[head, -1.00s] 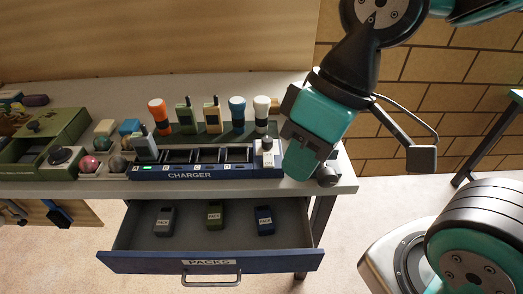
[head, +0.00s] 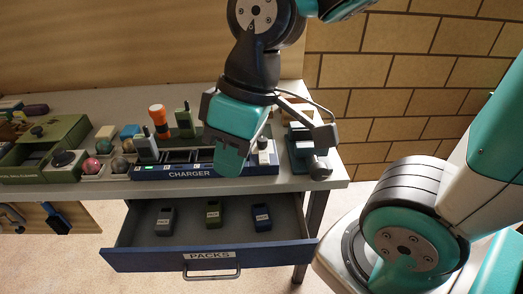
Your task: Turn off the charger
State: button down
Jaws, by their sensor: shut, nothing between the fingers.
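The charger (head: 190,173) is a long blue unit on the bench with a row of dark slots. A grey handset (head: 146,149) stands in its leftmost slot, and a green light (head: 147,168) glows below it. A pale switch block (head: 264,153) stands at the charger's right end; its lever position is too small to tell. My gripper (head: 230,165) is shut and empty, pointing down in front of the charger's right part, left of the switch block. It hides the right-hand slots. Contact with the charger cannot be told.
Behind the charger stand an orange-topped item (head: 158,118) and a green handset (head: 184,122). A teal and dark device (head: 302,150) is right of the charger. The open drawer (head: 210,256) below holds three packs. A green box (head: 45,150) and a tray of balls lie left.

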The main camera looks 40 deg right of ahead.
jog(key=w+d+f+n+t+h+b, duration=0.15)
jog(key=w+d+f+b, duration=0.25)
jog(key=w+d, duration=0.4)
jog(key=n+h+b, duration=0.2)
jog(key=h+b, duration=0.1)
jog(key=h, duration=0.1)
send_over(264, 154)
jog(key=s+a, duration=0.2)
jog(key=s+a+x, duration=0.1)
jog(key=x, duration=0.3)
jog(key=shift+d+r+y, duration=0.15)
jog(key=shift+d+y, duration=0.1)
jog(key=shift+d, duration=0.2)
jog(key=f, duration=0.4)
jog(key=w+d+f, duration=0.1)
jog(key=f, duration=0.4)
jog(key=w+f, duration=0.1)
jog(key=f, duration=0.3)
jog(key=shift+d+f, duration=0.15)
jog(key=shift+f, duration=0.25)
jog(key=shift+g+p, duration=0.25)
jog(key=shift+p, duration=0.1)
